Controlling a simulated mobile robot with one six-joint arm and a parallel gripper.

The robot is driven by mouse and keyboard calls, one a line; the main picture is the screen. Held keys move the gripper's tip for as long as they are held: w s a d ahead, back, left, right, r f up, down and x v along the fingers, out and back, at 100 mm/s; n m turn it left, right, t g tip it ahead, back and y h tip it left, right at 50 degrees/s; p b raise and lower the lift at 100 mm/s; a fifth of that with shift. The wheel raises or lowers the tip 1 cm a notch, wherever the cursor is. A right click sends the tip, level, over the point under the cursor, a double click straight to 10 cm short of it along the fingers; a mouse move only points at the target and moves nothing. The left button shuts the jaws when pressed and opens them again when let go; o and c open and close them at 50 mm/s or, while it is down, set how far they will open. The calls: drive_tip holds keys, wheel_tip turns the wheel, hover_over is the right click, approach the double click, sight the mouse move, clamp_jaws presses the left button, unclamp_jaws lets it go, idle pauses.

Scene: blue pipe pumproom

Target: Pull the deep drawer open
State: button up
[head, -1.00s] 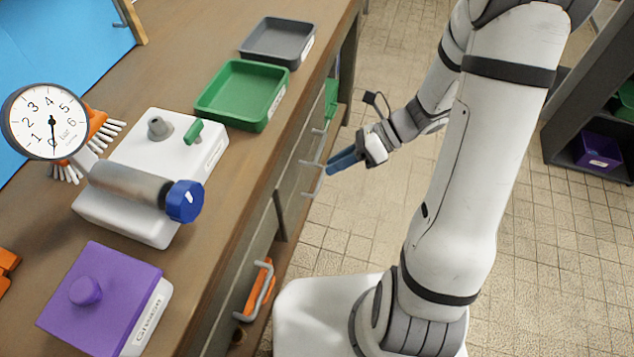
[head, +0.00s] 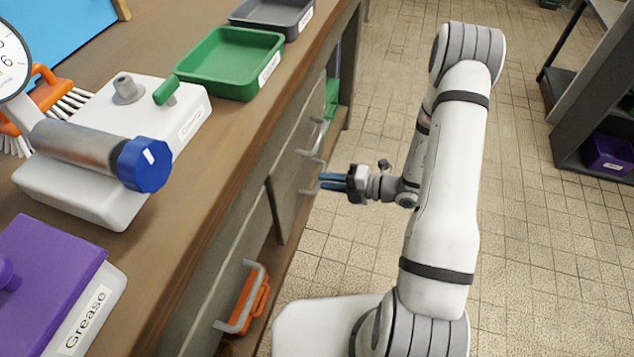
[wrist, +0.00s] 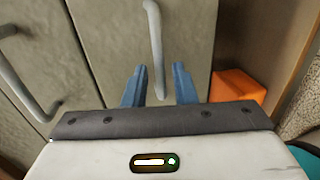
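The drawer fronts are grey, under the wooden bench. The wide front in the middle of the wrist view, likely the deep drawer (wrist: 105,40), looks shut. Its pale bar handle (wrist: 154,40) runs up and down in that view, and its near end lies between my fingers. My gripper (wrist: 158,75) is open, with its two blue fingers apart on either side of the handle; I cannot tell whether they touch it. In the head view, my gripper (head: 322,181) points left at the lowest of the stacked handles (head: 307,191), whose grip is partly hidden by the fingers.
Other drawer handles (head: 318,134) sit above. An orange item (wrist: 236,88) lies beside the drawer in the wrist view. The bench top (head: 215,135) holds a green tray (head: 235,85) and a purple-lidded box (head: 45,255). The tiled floor (head: 540,250) at right is open, with dark shelving beyond.

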drive_tip(key=shift+b+x, duration=0.3)
drive_tip(key=shift+x, duration=1.35)
clamp_jaws()
drive_tip(key=shift+a, duration=0.1)
